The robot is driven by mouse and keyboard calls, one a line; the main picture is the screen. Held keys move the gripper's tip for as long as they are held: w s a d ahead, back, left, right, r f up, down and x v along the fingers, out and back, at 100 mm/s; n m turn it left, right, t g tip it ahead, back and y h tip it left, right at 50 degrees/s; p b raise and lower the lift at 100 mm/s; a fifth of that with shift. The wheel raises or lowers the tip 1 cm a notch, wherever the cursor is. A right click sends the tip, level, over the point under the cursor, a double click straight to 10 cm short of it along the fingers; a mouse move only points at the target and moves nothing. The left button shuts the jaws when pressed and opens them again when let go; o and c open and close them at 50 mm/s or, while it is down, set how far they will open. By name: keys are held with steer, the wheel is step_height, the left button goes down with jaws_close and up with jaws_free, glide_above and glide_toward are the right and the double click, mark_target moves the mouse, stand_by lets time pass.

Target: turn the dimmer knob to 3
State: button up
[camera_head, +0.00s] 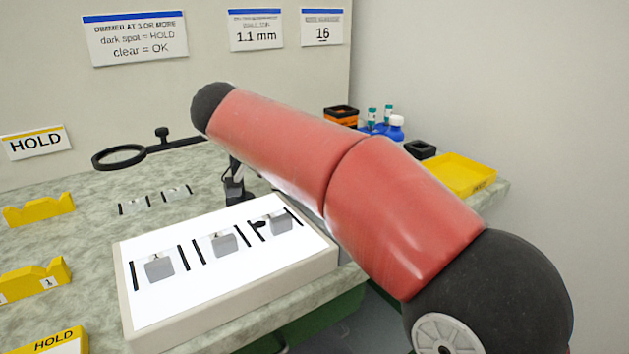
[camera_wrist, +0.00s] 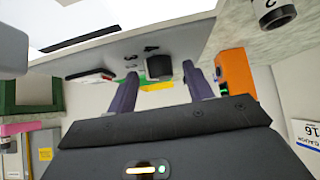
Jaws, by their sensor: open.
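The light box (camera_head: 128,285) has a bright white top and stands on the bench in the head view. In the wrist view its grey side panel (camera_wrist: 110,58) carries a dark round knob (camera_wrist: 160,67), which I take for the dimmer knob. Small dark marks are beside it, too small to read, so its setting cannot be told. My gripper (camera_wrist: 159,76) is open, with one finger to each side of the knob in the picture. I cannot tell whether they touch it. In the head view my arm hides the gripper and the knob.
Grey blocks (camera_head: 159,268) and black rods lie on the light box. A black magnifier (camera_head: 120,156) stands behind it. Yellow racks (camera_head: 38,208) are at left, a yellow tray (camera_head: 458,175) at back right. A red and black switch (camera_wrist: 90,75) and an orange object (camera_wrist: 236,75) flank the knob.

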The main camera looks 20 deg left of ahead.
steer(key=v, duration=0.7)
steer(key=shift+s+a+r, duration=0.15)
steer(key=shift+s+r, duration=0.1)
steer(key=shift+s, duration=0.1)
